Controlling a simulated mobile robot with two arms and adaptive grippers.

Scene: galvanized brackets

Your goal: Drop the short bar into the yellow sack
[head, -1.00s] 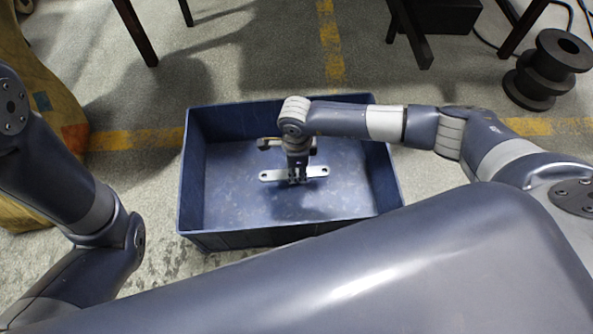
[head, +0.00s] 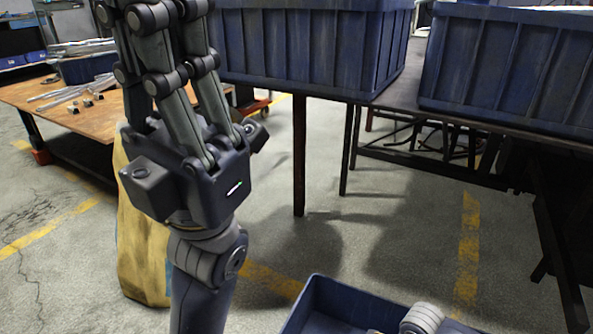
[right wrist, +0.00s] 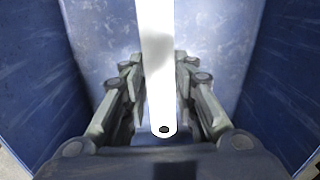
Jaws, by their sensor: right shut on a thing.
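The yellow sack (head: 145,245) stands on the floor at the left in the head view, partly hidden behind my left arm. My left gripper (head: 165,15) is raised in front of the camera with its fingers pointing up; the tips are cut off by the top edge. My right gripper (right wrist: 161,85) is shut on a pale flat bar (right wrist: 158,50) with a hole near its end, which I take as the short bar. The bar runs up out of the right wrist view. The blue tub (head: 345,300) shows around and below it; the right gripper itself is outside the head view.
Large blue bins (head: 310,45) stand on a dark table (head: 500,130) at the back right. A wooden table (head: 50,100) with loose metal pieces is behind the sack. The floor (head: 330,235) between the tub and the dark table is clear.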

